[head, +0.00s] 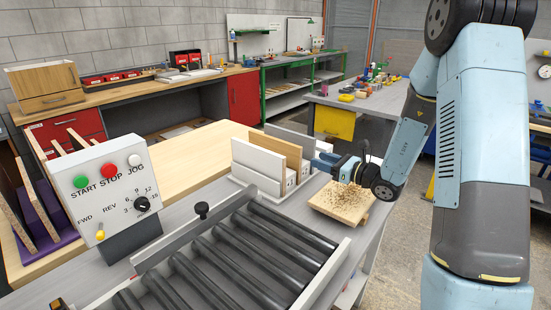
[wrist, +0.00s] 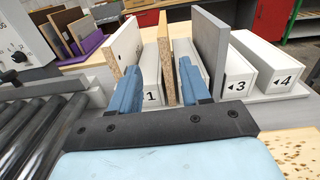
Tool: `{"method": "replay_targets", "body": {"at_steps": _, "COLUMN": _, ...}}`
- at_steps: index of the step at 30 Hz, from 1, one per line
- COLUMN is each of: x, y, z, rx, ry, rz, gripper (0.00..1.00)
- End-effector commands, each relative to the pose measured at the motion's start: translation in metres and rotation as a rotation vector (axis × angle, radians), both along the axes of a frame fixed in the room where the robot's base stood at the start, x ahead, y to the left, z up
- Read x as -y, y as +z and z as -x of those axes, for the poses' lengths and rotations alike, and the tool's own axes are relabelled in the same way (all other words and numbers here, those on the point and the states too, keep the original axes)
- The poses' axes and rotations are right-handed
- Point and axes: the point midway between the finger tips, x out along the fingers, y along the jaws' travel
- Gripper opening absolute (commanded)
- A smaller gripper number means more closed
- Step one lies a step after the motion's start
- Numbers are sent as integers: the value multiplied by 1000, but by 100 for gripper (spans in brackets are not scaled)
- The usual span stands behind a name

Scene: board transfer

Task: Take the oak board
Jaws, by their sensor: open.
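The oak board (head: 284,150) stands upright in a white slotted rack (head: 240,182), between a white board (head: 257,164) and a grey board (head: 296,141). In the wrist view the oak board (wrist: 163,58) shows mainly its narrow speckled end edge. My gripper (wrist: 156,70) is open, with one blue finger on each side of that edge; no contact is visible. The white board (wrist: 124,45) is to the left and the grey board (wrist: 210,50) to the right. In the head view my gripper (head: 322,164) is at the rack's right end.
A roller conveyor (head: 235,250) lies in front of the rack. A control box (head: 110,185) and a purple rack with boards (head: 45,222) are at left. A wooden block with chips (head: 340,203) sits below my wrist. Rack blocks numbered 3 (wrist: 239,86) and 4 (wrist: 285,82) show.

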Motion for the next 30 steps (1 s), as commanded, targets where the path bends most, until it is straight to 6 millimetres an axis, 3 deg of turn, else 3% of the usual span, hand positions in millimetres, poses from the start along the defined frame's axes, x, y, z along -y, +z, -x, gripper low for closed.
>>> {"method": "replay_targets", "body": {"at_steps": 5, "x": -4, "y": -5, "z": -11, "rx": -10, "ry": -25, "rz": -18, "gripper": 47}}
{"method": "replay_targets", "body": {"at_steps": 18, "x": -57, "y": -5, "z": -53, "rx": -9, "ry": -24, "rz": -17, "gripper": 47}}
{"method": "replay_targets", "body": {"at_steps": 30, "x": -78, "y": -8, "z": -66, "rx": -10, "ry": -23, "rz": -17, "gripper": 47}}
